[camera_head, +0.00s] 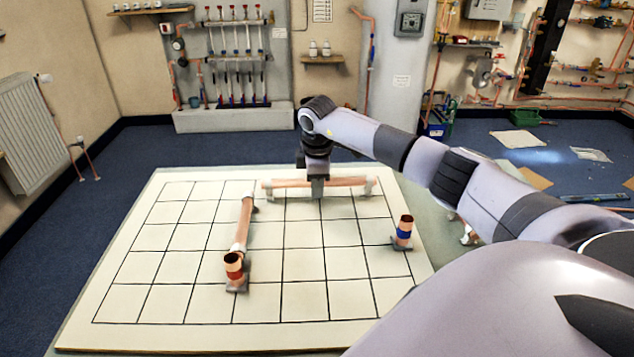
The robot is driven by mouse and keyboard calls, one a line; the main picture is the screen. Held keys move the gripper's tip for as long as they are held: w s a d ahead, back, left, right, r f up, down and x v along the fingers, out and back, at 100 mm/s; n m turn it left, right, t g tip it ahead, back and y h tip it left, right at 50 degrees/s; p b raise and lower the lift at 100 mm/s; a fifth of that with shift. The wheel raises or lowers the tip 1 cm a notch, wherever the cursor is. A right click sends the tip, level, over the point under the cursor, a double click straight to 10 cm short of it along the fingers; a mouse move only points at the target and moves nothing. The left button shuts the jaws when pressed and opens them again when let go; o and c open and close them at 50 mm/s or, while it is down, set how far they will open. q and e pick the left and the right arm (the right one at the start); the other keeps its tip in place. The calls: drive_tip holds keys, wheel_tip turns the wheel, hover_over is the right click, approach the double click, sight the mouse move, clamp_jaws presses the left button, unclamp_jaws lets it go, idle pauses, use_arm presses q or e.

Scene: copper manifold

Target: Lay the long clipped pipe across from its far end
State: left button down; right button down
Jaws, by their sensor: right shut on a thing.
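My right gripper (317,187) comes down from above and is shut on the pipe's middle. I cannot tell whether the clips touch the board. A second copper pipe (243,225) runs front to back on the left part of the board. Its far end lies close to the long pipe's left end. My left gripper is not in view.
Another upright copper fitting (403,232) with a blue band stands on a grey base at the board's right. The white board (180,310) is bare in the front and between the fittings. A radiator (27,130) and pipe-hung walls stand beyond.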

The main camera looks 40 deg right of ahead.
drive_tip(key=shift+f, duration=0.4)
drive_tip(key=c, duration=0.8)
unclamp_jaws()
wheel_tip(320, 180, up, 9)
drive_tip(key=p, duration=0.7)
drive_tip(key=shift+r, duration=0.1)
